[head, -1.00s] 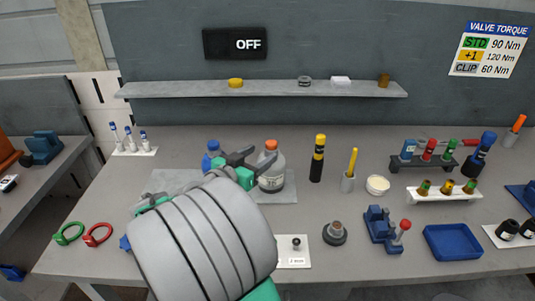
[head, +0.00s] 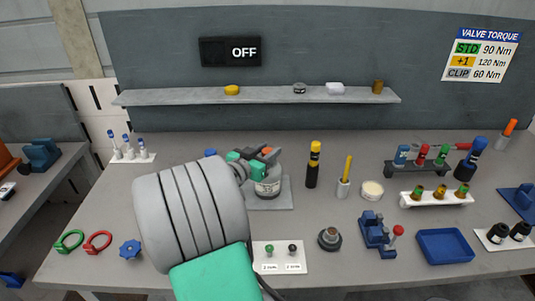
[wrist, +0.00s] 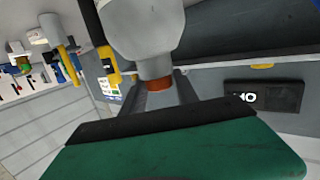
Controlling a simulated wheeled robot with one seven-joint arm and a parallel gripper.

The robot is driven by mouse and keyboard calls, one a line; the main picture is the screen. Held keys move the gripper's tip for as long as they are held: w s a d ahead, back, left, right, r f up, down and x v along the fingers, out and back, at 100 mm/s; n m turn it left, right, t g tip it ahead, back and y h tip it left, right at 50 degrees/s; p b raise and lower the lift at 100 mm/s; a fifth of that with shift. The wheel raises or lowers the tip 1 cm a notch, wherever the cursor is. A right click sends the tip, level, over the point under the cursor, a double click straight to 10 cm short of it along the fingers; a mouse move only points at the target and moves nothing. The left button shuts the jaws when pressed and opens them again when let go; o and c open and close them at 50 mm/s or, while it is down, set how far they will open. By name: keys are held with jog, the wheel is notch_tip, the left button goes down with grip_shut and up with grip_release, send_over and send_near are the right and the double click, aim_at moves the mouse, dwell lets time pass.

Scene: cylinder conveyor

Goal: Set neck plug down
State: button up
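The grey-white bottle (head: 267,188) stands on a grey plate at the back middle of the bench. The orange neck plug (head: 267,150) is at its neck, partly hidden by my fingers. In the wrist view the bottle (wrist: 140,30) appears upside down, with the orange-brown plug (wrist: 157,84) at its neck. My gripper (head: 258,154) is at the plug, with one finger on each side of it in the wrist view (wrist: 158,92). I cannot tell whether the fingers touch the plug or stand slightly apart.
A black-yellow cylinder (head: 313,165) and a cup with a yellow stick (head: 344,186) stand to the right. A white card (head: 281,264) with two small knobs lies in front. A blue tray (head: 445,245) sits at front right. A blue cap (head: 210,153) shows behind my arm.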

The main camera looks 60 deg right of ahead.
grip_shut()
dwell(0.3)
